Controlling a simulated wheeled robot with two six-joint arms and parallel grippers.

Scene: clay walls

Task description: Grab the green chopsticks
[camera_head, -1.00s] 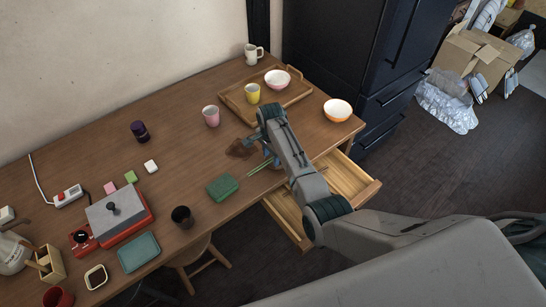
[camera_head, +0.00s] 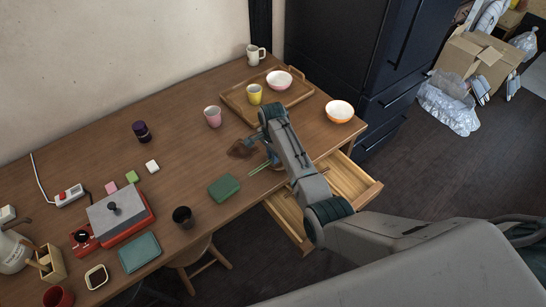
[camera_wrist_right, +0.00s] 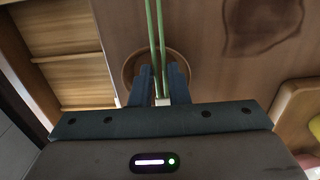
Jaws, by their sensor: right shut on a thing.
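The green chopsticks (camera_head: 259,168) are thin and lie side by side near the front edge of the wooden table. They also show in the right wrist view (camera_wrist_right: 153,28), running up between the fingers. My right gripper (camera_head: 271,161) is at their right-hand end, low over the table. In the wrist view its two dark fingers (camera_wrist_right: 160,78) are shut on the chopsticks. A round brown rim (camera_wrist_right: 130,70) shows behind the fingers there. In the head view my arm partly hides the fingers. My left gripper is not in view.
An open wooden drawer (camera_head: 350,184) juts out below my right arm. A dark brown patch (camera_head: 238,150) lies beside the chopsticks on the table.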

